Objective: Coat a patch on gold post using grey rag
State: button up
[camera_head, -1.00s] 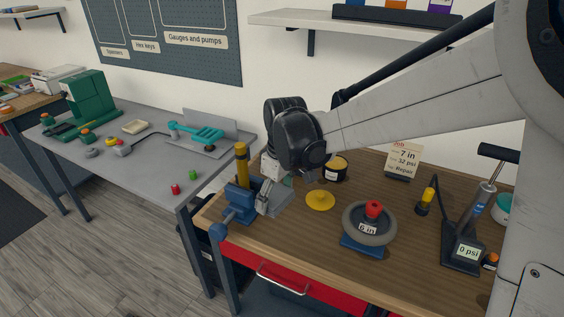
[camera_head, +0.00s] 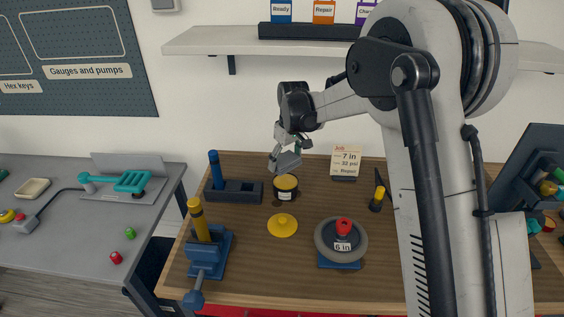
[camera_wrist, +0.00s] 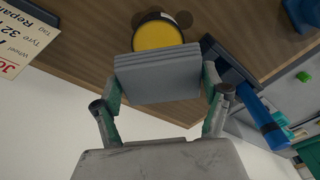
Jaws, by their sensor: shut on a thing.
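The gold post (camera_head: 199,217) stands slightly tilted in a blue vise (camera_head: 209,252) at the bench's front left. My gripper (camera_head: 286,157) is at the back of the bench, above a black pot with a yellow top (camera_head: 286,187). It is shut on the grey rag (camera_wrist: 157,78), a flat folded pad that spans between its fingers in the wrist view. The pot's yellow face (camera_wrist: 157,34) shows just beyond the rag. A gap shows between rag and pot in the head view. The rag is well apart from the post.
A dark holder with a blue post (camera_head: 216,170) stands left of the pot. A yellow knobbed disc (camera_head: 282,225) and a wheel with a red knob (camera_head: 341,240) lie in front. A job card (camera_head: 345,161) stands right. Bare wood lies between vise and disc.

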aim_at(285, 181)
jog(key=shift+d+f, duration=0.1)
jog(key=shift+f, duration=0.15)
jog(key=shift+f+b, duration=1.1)
jog(key=shift+f, duration=1.65)
jog(key=shift+f+b, duration=0.55)
jog(key=shift+b, duration=0.15)
dwell(0.9)
jog(key=shift+r, duration=0.1)
jog(key=shift+r+p, duration=1.15)
jog(key=shift+r, duration=2.35)
